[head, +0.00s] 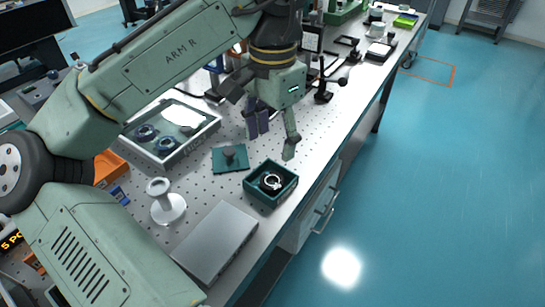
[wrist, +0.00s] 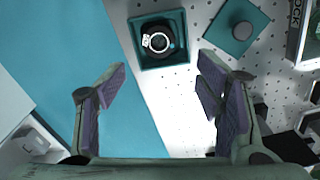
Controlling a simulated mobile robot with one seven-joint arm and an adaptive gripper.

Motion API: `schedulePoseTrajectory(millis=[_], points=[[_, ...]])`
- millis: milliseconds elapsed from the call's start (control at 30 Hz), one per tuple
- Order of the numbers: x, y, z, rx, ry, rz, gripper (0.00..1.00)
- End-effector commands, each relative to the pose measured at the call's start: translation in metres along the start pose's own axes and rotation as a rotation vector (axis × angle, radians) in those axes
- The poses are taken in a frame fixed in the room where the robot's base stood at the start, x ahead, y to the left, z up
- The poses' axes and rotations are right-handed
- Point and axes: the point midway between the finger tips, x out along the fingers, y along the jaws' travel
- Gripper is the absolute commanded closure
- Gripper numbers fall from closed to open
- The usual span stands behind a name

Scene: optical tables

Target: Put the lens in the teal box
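The teal box (head: 262,197) stands open on the perforated table near its right edge. It also shows at the top of the wrist view (wrist: 151,65). A round black lens with a pale ring or marking (head: 271,182) lies inside the box; the wrist view shows it there too (wrist: 158,42). A flat teal lid with a dark knob (head: 222,166) lies on the table beside the box, apart from it, and appears at upper right in the wrist view (wrist: 229,38). My gripper (head: 273,138) is open and empty above the table, behind the box in the head view; its spread fingers show in the wrist view (wrist: 163,82).
A tray with a glass-like panel and dark round parts (head: 170,160) lies to the left. A white spool-shaped stand (head: 168,210) and a grey flat case (head: 215,242) are in front. Posts and optics (head: 323,93) stand behind. Open floor lies right of the table.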

Motion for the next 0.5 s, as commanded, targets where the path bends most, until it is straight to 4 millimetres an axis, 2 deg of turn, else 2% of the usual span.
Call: schedulePoseTrajectory(millis=[100, 200, 500], points=[[-0.02, -0.001, 0.0, -0.003, 0.0, -0.003, 0.4], [-0.029, 0.0, 0.0, -0.002, -0.001, -0.001, 0.4], [-0.034, 0.0, 0.0, 0.001, 0.0, 0.0, 0.4]])
